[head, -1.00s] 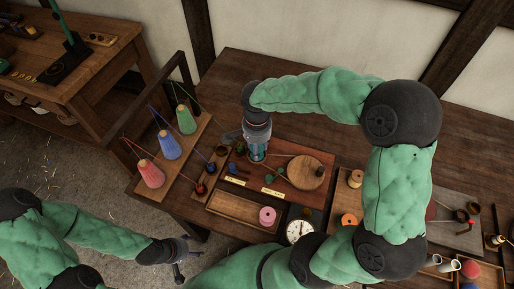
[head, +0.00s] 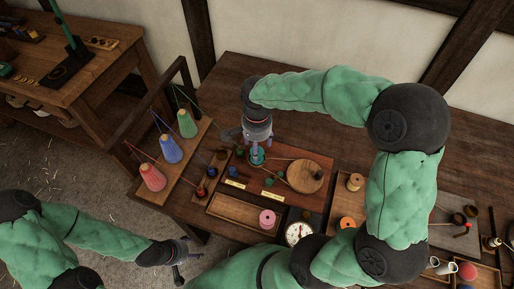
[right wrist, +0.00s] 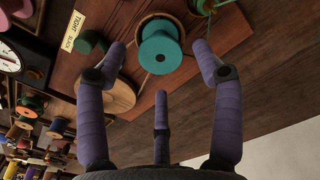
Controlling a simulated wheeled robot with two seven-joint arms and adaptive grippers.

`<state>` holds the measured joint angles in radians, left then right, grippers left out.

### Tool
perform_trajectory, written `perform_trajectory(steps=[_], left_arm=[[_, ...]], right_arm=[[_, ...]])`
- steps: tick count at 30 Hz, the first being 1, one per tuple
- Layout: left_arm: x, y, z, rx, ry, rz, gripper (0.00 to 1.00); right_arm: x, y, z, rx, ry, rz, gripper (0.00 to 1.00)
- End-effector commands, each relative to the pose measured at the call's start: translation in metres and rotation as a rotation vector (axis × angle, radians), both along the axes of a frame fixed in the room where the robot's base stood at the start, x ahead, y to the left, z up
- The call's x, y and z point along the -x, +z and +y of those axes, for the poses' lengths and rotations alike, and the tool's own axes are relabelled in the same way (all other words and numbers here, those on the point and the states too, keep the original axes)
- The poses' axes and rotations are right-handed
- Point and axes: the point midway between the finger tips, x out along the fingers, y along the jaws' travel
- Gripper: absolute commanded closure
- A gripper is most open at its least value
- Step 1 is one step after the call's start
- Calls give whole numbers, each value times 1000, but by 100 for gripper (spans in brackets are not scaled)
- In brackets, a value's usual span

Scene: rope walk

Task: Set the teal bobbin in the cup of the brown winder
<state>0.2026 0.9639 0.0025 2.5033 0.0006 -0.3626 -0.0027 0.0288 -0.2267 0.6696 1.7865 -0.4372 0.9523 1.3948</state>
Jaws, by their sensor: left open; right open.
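The teal bobbin (head: 257,157) stands upright on the reddish-brown board in the head view. It also shows in the right wrist view (right wrist: 160,54), with a brown round rim of the winder (right wrist: 155,20) partly showing around it. The bobbin seems to sit in that cup, but its base is hidden. My right gripper (head: 257,144) is above the bobbin, open, with its fingers spread and apart from it in the right wrist view. My left gripper (head: 186,258) is open and empty at the lower left, off the table edge.
A round wooden disc (head: 305,175) stands right of the bobbin. A pink bobbin (head: 267,217) lies in a tray (head: 235,208) in front, beside a dial (head: 294,234). Red (head: 152,177), blue (head: 170,149) and green (head: 186,122) cones with threads stand left. The table behind is clear.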

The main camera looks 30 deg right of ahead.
Motion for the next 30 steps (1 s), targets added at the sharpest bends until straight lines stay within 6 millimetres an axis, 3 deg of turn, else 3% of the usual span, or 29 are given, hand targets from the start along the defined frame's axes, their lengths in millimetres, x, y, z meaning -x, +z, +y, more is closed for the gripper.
perform_trajectory(steps=[1,3,12,18,30], left_arm=[[0,8,0,0,0,0,32],[0,14,0,0,0,0,32],[0,29,0,0,0,0,32],[0,32,0,0,0,0,32],[0,31,0,0,0,0,32]], right_arm=[[-1,16,0,0,0,-4,32],[-1,31,0,-1,0,-4,32],[-1,77,0,0,1,-3,32],[0,86,0,-1,1,-1,32],[0,86,0,0,0,-1,32]])
